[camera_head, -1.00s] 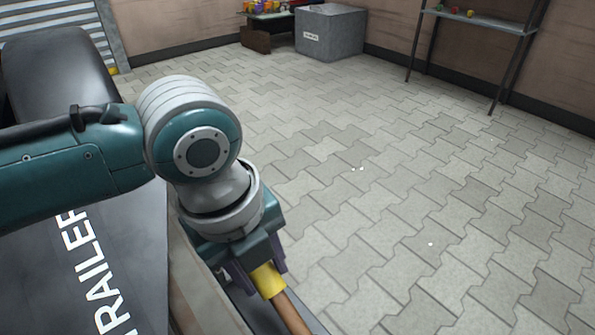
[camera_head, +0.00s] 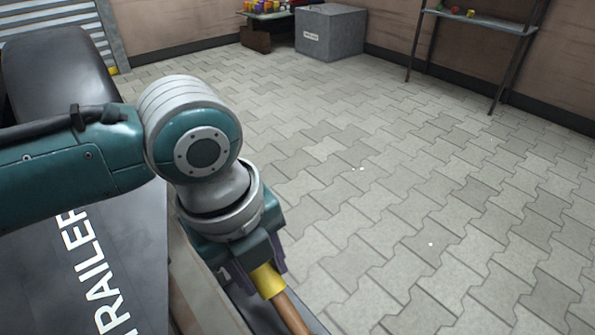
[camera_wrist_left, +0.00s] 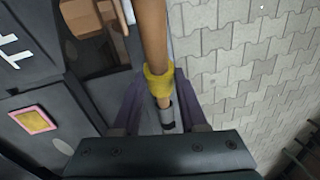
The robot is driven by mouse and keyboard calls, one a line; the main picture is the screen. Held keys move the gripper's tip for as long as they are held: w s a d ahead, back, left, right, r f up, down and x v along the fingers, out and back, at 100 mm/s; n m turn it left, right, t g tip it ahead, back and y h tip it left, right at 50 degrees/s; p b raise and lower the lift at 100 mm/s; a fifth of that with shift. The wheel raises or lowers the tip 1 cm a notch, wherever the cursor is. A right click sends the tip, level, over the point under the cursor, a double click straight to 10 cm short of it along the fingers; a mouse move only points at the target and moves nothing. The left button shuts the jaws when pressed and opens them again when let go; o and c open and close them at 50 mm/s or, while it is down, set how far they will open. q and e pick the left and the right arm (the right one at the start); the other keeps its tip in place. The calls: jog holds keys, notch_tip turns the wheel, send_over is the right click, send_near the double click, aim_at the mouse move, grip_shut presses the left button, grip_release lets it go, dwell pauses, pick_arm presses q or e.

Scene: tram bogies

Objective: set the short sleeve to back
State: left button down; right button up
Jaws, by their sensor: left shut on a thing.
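A short yellow sleeve (camera_head: 268,281) sits around a brown rod (camera_head: 294,316) at the lower middle of the head view. In the left wrist view the yellow sleeve (camera_wrist_left: 158,84) lies between the purple fingertips, and the brown rod (camera_wrist_left: 151,35) runs away to the top. A grey end piece (camera_wrist_left: 167,116) shows on the near side of the sleeve. My left gripper (camera_head: 264,279) points down and is shut on the yellow sleeve, its fingers on both sides. The fingers partly hide the sleeve. My right gripper is not in view.
A dark panel with white lettering (camera_head: 95,270) lies below my left arm. The paved floor (camera_head: 400,200) to the right is clear. A grey box (camera_head: 331,33), a low table with colourful items (camera_head: 270,14) and a shelf (camera_head: 480,19) stand at the back.

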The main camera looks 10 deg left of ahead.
aim_at(294, 321)
pick_arm(q)
jog(key=s+d+f, duration=0.2)
jog(key=d, duration=0.1)
jog(key=s+d+f+p, duration=0.1)
jog(key=shift+s+d+f, duration=0.15)
jog(key=shift+s+d, duration=0.1)
jog(key=shift+a, duration=0.1)
jog(key=shift+f, duration=0.1)
jog(key=c, duration=0.9)
grip_release()
jog(key=o, duration=0.5)
jog(key=shift+s+d, duration=0.1)
jog(key=shift+d, duration=0.1)
jog(key=shift+c, duration=0.2)
